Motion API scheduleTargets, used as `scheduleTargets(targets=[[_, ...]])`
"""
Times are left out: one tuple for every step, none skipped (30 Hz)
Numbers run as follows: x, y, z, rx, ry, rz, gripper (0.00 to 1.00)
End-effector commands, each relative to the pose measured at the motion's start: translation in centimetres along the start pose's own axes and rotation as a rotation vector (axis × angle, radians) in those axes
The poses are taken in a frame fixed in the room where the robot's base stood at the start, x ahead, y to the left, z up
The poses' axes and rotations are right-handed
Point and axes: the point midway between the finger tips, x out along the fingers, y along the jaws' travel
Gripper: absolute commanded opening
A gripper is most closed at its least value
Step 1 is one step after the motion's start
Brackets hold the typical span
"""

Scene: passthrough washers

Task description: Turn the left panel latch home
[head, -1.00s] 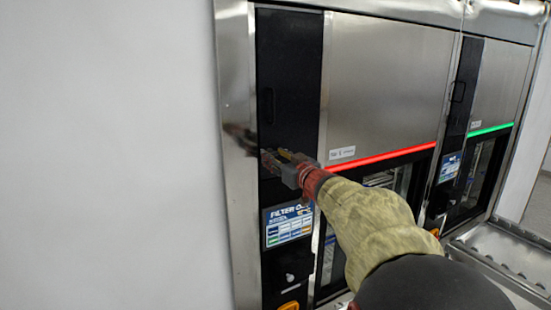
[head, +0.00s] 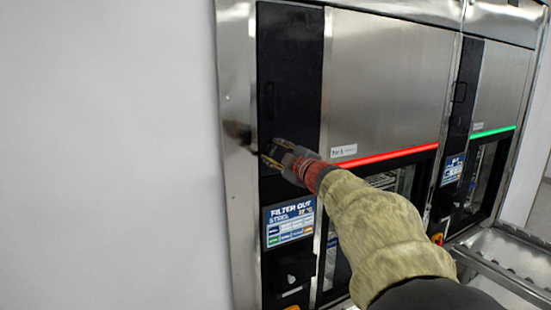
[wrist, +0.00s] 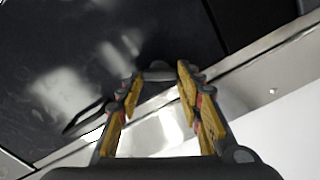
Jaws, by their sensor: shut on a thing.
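The left washer's black panel (head: 288,60) stands upright at the left of the head view. My gripper (head: 271,152) is against its lower part, above the display. In the wrist view, the yellow-padded fingers (wrist: 157,78) are on either side of a small grey piece, the left panel latch (wrist: 158,72), and are shut on it. The fingers are tilted relative to the panel's edge. In the head view the latch is hidden behind my gripper, so its exact angle cannot be told.
A display (head: 289,223) reading "FILTER OUT" sits below my gripper. A red light strip (head: 388,156) marks the left washer and a green one (head: 492,131) the right washer. A steel frame post (head: 237,130) runs close on the left. A roller conveyor (head: 508,255) is at lower right.

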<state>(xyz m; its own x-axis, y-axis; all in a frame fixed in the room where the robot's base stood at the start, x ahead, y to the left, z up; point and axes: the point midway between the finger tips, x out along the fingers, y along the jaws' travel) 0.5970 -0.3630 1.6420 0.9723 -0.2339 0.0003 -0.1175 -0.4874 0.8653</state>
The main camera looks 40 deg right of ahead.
Motion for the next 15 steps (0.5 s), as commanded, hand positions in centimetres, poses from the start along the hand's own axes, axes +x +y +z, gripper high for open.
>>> scheduleTargets(targets=[[0.0,-0.25,0.1,-0.044,0.001,0.0,0.11],[0.0,-0.27,0.1,-0.071,0.001,0.0,0.11],[0.0,-0.27,0.1,-0.108,0.001,0.001,0.11],[0.0,-0.27,0.1,-0.135,0.001,0.001,0.11],[0.0,-0.28,0.09,-0.162,0.001,0.001,0.11],[0.01,-0.3,0.09,-0.197,0.001,0.0,0.11],[0.01,-0.31,0.09,-0.222,0.001,0.0,0.11],[0.01,-0.33,0.09,-0.247,0.001,0.0,0.11],[0.01,-0.35,0.1,-0.277,0.001,0.0,0.11],[0.01,-0.37,0.11,-0.3,0.001,0.0,0.11],[0.01,-0.38,0.11,-0.322,0.001,0.0,0.11],[0.01,-0.4,0.12,-0.349,0.001,-0.001,0.11],[0.01,-0.39,0.11,-0.369,0.001,-0.001,0.11],[0.02,-0.38,0.12,-0.387,0.001,0.0,0.11],[0.02,-0.37,0.11,-0.41,0.001,0.0,0.11]])
